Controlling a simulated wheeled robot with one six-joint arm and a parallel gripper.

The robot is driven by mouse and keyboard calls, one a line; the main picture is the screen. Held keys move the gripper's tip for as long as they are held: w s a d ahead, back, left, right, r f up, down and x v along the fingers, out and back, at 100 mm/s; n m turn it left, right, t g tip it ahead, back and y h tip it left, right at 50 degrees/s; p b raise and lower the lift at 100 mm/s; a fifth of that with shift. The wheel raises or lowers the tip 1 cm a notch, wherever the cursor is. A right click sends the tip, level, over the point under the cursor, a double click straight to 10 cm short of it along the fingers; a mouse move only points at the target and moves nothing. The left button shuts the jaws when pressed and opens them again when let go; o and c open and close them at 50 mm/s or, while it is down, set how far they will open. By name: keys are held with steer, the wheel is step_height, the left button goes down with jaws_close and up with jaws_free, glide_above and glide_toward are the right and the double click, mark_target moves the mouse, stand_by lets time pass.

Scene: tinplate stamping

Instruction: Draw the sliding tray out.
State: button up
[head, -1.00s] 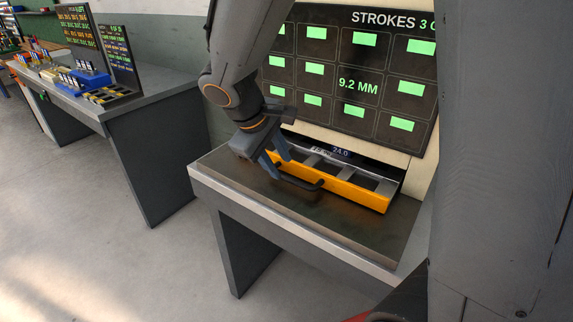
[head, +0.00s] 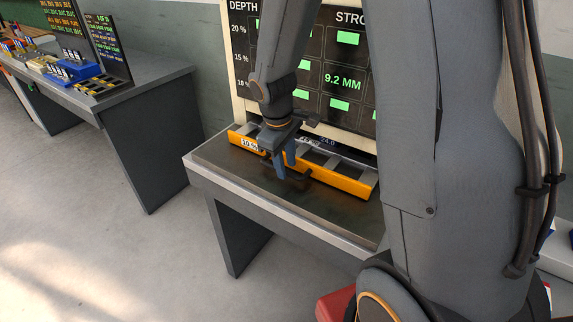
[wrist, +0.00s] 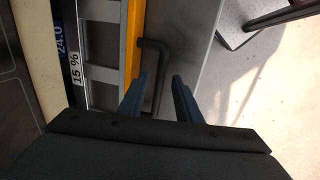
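The sliding tray (head: 345,182) has a yellow-orange front and grey compartments, and sits at the foot of the display panel with its compartments showing. In the wrist view its yellow front (wrist: 134,40) runs along the left of the dark handle (wrist: 155,62). My gripper (head: 284,172) is at the tray's front, by the handle (head: 300,180). In the wrist view my gripper (wrist: 158,82) has its two blue fingers apart, with the handle bar between them and a gap beside the right finger. My arm hides part of the tray in the head view.
The bench top (head: 235,175) in front of the tray is bare. The display panel (head: 345,60) rises behind it. Another bench (head: 150,80) with blue bins stands at the left, with open floor (head: 90,220) between.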

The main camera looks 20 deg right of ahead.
steer(key=shift+d+f, duration=0.1)
steer(key=shift+f, duration=0.45)
jaws_close()
